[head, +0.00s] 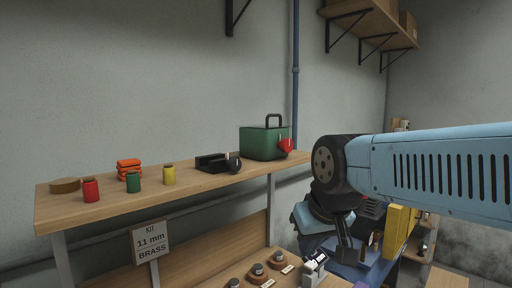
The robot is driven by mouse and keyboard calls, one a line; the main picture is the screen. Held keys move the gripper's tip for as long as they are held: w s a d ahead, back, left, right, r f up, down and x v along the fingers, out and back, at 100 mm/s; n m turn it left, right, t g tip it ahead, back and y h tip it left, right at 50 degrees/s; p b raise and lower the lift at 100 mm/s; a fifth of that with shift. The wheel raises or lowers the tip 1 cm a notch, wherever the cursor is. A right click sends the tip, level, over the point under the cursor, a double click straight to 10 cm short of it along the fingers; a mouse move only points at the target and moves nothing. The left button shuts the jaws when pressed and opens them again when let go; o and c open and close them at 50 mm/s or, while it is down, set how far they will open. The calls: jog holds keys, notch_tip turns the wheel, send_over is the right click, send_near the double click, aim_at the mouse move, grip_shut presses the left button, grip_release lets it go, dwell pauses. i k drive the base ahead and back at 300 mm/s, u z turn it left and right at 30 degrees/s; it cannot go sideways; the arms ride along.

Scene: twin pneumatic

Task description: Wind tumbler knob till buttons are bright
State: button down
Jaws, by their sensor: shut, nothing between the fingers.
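My gripper (346,258) hangs from my blue arm at the lower right, pointing down, and looks shut with nothing held. It is in front of a cluttered blue and dark area of the lower bench and apart from the upper shelf. I cannot pick out for sure the tumbler knob or the buttons. Several dark knob-like pieces on round brown bases (260,277) stand on the lower bench, left of my gripper. A dark box with a red mark (373,208) is partly hidden behind my arm.
A yellow panel (399,228) stands right of my gripper.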

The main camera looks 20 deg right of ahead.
aim_at(286, 146)
jog(key=k, duration=1.3)
jog(key=u, duration=0.25)
jog(key=i, duration=0.85)
jog(key=u, duration=0.05)
